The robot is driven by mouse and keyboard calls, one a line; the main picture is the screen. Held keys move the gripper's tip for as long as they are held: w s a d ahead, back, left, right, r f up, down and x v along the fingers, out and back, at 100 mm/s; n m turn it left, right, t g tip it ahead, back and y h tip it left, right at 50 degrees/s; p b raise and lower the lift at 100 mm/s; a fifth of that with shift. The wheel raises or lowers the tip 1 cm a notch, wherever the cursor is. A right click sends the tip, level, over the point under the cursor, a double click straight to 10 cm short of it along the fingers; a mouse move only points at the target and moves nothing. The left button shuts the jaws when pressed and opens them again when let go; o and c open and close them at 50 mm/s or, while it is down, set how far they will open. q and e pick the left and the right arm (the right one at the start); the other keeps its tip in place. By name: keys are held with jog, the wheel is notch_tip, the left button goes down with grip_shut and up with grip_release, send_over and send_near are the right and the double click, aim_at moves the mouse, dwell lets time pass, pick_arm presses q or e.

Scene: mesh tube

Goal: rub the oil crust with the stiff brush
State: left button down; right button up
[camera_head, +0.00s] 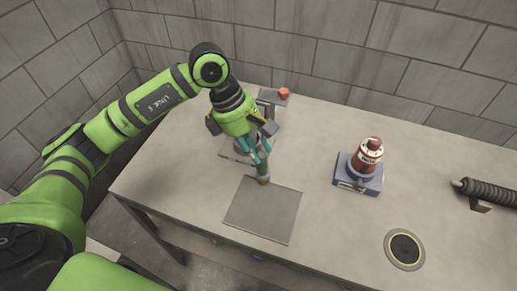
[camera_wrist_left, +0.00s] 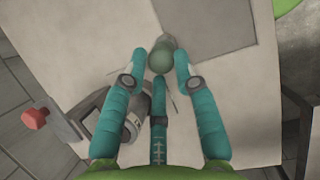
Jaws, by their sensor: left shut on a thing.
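My left gripper (camera_head: 259,153) has teal fingers and is shut on the brush (camera_head: 263,174), a short greenish piece with a brownish lower end. The brush points down at the back edge of a flat grey square plate (camera_head: 264,212); I cannot tell whether it touches. In the left wrist view the rounded green top of the brush (camera_wrist_left: 160,57) shows between the fingertips (camera_wrist_left: 157,72), and the plate (camera_wrist_left: 207,22) lies beyond it. No separate oil crust stands out on the plate. My right gripper is not in view.
A grey device with a red knob (camera_head: 284,92) stands behind my left gripper. A red and white bottle (camera_head: 369,152) sits on a blue-grey base (camera_head: 346,183). A black disc with a yellow ring (camera_head: 404,249) and a dark ribbed tube (camera_head: 488,193) lie at right.

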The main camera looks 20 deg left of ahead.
pick_arm(q)
jog(key=r, duration=0.2)
jog(key=r+p, duration=0.1)
jog(key=r, duration=0.1)
jog(key=shift+s, duration=0.4)
jog(key=shift+r, duration=0.4)
jog(key=shift+w+r+p, duration=0.2)
jog(key=shift+r+p, duration=0.55)
jog(key=shift+r, duration=0.25)
jog(key=shift+s+r, duration=0.15)
jog(key=shift+r, duration=0.4)
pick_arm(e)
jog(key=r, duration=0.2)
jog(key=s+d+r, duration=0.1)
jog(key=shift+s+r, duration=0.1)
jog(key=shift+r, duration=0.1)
